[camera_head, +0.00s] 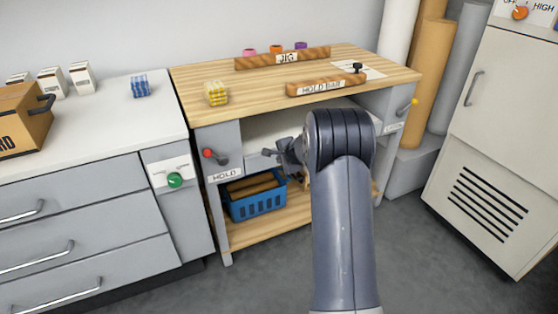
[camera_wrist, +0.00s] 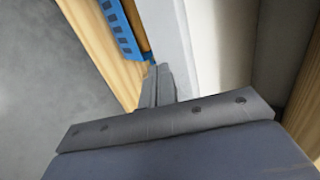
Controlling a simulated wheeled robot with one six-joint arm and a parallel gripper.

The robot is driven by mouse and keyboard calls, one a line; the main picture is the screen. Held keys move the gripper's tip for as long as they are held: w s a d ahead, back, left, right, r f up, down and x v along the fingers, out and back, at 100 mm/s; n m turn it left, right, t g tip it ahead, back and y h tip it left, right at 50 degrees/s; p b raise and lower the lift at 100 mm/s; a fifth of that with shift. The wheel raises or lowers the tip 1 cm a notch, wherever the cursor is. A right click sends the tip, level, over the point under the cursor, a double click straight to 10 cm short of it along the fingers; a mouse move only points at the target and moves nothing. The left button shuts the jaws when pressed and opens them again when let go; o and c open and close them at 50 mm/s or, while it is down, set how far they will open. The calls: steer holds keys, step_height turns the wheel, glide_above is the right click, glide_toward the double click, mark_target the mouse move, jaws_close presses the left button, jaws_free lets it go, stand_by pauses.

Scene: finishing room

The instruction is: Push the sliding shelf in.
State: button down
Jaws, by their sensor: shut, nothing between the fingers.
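The sliding shelf (camera_head: 268,127) is a pale board under the wooden top of the workbench, between its grey side panels. My arm hides its right part. My gripper (camera_head: 268,153) is shut and empty, pointing left at the shelf's front, low near its edge. In the wrist view the closed fingers (camera_wrist: 160,72) lie close to a pale grey edge (camera_wrist: 168,35), probably the shelf's front. I cannot tell whether they touch it. How far the shelf stands out is hard to tell.
A blue basket (camera_head: 256,203) with wooden pieces stands on the lower wooden shelf (camera_head: 262,232), just below my gripper. A red-knobbed lever (camera_head: 210,154) marked HOLD is on the left panel. Grey floor in front is clear.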

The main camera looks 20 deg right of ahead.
steer(key=p+v, duration=0.1)
steer(key=v, duration=0.7)
steer(key=shift+s+r, duration=0.25)
steer(key=shift+r, duration=0.1)
steer(key=shift+w+f, duration=0.1)
